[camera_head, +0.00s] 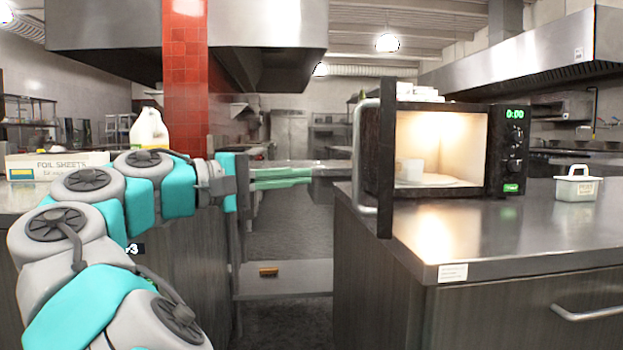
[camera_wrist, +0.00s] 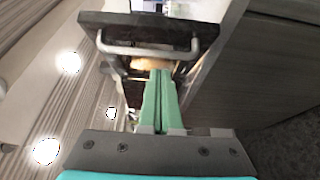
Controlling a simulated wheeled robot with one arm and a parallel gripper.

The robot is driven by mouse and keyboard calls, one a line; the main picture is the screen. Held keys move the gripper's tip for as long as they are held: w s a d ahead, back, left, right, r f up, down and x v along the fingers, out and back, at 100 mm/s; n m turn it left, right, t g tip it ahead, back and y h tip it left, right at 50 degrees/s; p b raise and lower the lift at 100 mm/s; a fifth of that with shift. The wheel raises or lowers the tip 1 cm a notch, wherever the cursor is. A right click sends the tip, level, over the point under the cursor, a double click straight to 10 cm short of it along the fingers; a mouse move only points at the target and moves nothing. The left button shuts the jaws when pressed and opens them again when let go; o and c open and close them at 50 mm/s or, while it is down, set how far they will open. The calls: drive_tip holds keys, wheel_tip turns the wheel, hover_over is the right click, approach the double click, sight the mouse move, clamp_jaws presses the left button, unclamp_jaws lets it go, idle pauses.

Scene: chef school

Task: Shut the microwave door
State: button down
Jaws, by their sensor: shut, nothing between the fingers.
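The black microwave (camera_head: 505,150) stands on the right counter with its lit interior exposed. A white cup (camera_head: 412,170) is inside. Its door (camera_head: 386,160) is open and swung out from the left side, seen nearly edge-on, with a grey bar handle (camera_head: 362,150) on its left face. In the wrist view the dark door (camera_wrist: 105,28) and its handle (camera_wrist: 135,50) are ahead of the fingers. My gripper (camera_head: 308,176) has green fingers pressed together, empty, left of the door and pointing right toward it, with a visible gap. It also shows in the wrist view (camera_wrist: 161,74).
The metal counter (camera_head: 500,228) holds a small white caddy (camera_head: 577,189) right of the microwave. On the left counter are a foil sheets box (camera_head: 50,166) and a white jug (camera_head: 149,130). A red tiled column (camera_head: 185,80) stands behind my arm. Open aisle lies between the counters.

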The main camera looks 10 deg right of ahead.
sight(360, 175)
drive_tip(key=shift+w+d+b, duration=0.25)
drive_tip(key=shift+d, duration=1.6)
drive_tip(key=shift+w+d+b, duration=0.25)
drive_tip(key=shift+w+d, duration=0.05)
drive_tip(key=shift+d, duration=1.55)
drive_tip(key=shift+w+d+b, duration=0.25)
drive_tip(key=shift+d, duration=1.6)
